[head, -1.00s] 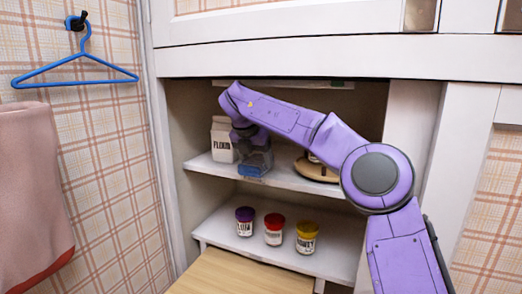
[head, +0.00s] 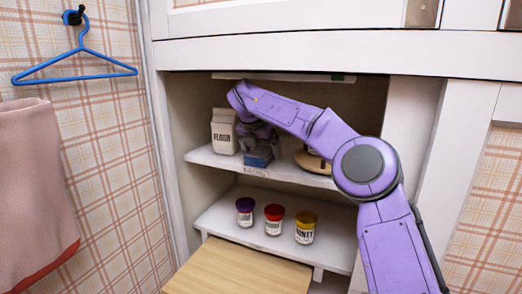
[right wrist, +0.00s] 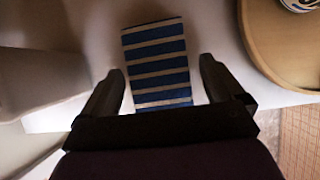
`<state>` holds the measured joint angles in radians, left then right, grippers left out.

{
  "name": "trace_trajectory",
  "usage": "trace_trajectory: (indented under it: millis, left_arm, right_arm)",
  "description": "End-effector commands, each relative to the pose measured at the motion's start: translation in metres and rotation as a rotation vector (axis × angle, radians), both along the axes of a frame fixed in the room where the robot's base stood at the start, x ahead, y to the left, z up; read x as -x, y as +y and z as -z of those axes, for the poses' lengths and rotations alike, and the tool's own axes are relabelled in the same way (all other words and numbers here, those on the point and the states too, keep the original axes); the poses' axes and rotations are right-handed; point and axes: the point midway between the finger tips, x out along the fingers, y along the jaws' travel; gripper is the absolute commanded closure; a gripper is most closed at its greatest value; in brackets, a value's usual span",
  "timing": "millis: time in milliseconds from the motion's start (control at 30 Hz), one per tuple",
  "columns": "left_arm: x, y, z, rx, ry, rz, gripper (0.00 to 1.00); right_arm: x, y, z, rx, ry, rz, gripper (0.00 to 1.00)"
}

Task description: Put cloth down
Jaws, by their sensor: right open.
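The cloth, blue with white stripes, lies on the upper shelf (head: 203,156) in the right wrist view (right wrist: 158,62). In the head view only a blue part of the cloth (head: 259,161) shows below my gripper. My right gripper (head: 258,143) is over the cloth, inside the cupboard. In the right wrist view the right gripper (right wrist: 162,72) is open, with one finger on each side of the cloth and gaps between. My left gripper is not in view.
A flour carton (head: 224,131) stands close left of my gripper. A round wooden tray (head: 313,161) is on the right. Several jars (head: 273,219) stand on the lower shelf. A wooden board (head: 240,272) juts out below. A blue hanger (head: 75,68) and pink towel (head: 35,190) hang left.

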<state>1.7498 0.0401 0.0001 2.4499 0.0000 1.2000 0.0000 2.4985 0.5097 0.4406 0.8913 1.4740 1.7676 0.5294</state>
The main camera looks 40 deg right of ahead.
Motion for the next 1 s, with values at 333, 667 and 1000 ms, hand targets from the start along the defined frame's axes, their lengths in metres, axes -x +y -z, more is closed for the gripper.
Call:
trace_trajectory:
  millis: [333, 667, 1000]
  left_arm:
    - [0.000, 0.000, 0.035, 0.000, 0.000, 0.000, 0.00]
    - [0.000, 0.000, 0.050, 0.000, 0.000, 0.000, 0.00]
    - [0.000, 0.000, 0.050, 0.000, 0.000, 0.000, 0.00]
  right_arm:
    - [0.029, 0.057, -0.008, 0.001, -0.003, -0.005, 0.05]
    - [0.056, 0.110, -0.013, 0.001, -0.002, 0.000, 0.05]
    - [0.057, 0.113, -0.014, 0.001, -0.001, 0.001, 0.05]
